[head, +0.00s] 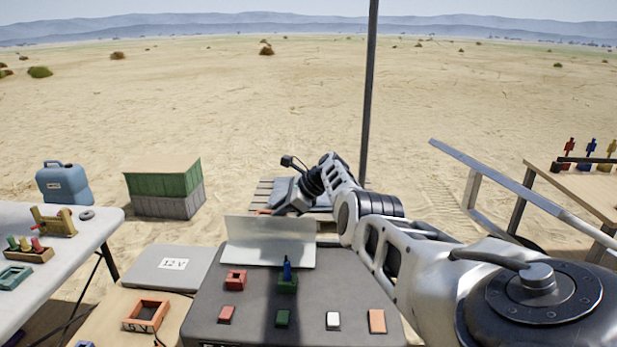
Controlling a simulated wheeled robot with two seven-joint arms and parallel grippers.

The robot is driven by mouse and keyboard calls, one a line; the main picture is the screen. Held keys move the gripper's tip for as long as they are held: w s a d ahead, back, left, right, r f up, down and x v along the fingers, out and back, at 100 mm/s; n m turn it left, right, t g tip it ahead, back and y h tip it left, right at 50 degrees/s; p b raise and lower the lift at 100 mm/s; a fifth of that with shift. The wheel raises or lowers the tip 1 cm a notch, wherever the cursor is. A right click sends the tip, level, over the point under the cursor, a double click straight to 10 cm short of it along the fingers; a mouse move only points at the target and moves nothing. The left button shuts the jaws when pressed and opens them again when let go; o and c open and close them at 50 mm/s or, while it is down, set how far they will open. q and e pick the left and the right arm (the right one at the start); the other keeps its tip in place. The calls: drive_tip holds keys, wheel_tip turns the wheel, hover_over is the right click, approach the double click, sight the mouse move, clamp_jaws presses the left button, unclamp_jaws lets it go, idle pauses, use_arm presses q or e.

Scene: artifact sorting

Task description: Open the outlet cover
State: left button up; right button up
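A flat grey cover marked "12 V" (160,267) lies level at the left of the dark grey box; it looks shut, and I take it for the outlet cover. My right arm reaches in from the right, and its gripper (282,204) is beyond the upright silver panel (268,242), well apart from the 12 V cover. The gripper points away and down, so its fingertips are partly hidden and their opening cannot be made out. My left gripper is not in view.
The dark box top (255,312) holds red, green, white and orange pieces and a blue item in a green holder (287,284). A red-orange frame (146,314) lies before the cover. A white table (85,240) stands left, a wooden table (590,185) right. A pole (369,90) rises behind.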

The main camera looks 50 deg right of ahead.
drive_tip(key=p+v, duration=0.3)
drive_tip(key=v, duration=1)
drive_tip(key=shift+s+r, duration=0.25)
drive_tip(key=shift+r, duration=0.05)
drive_tip(key=shift+s+d+f, duration=0.1)
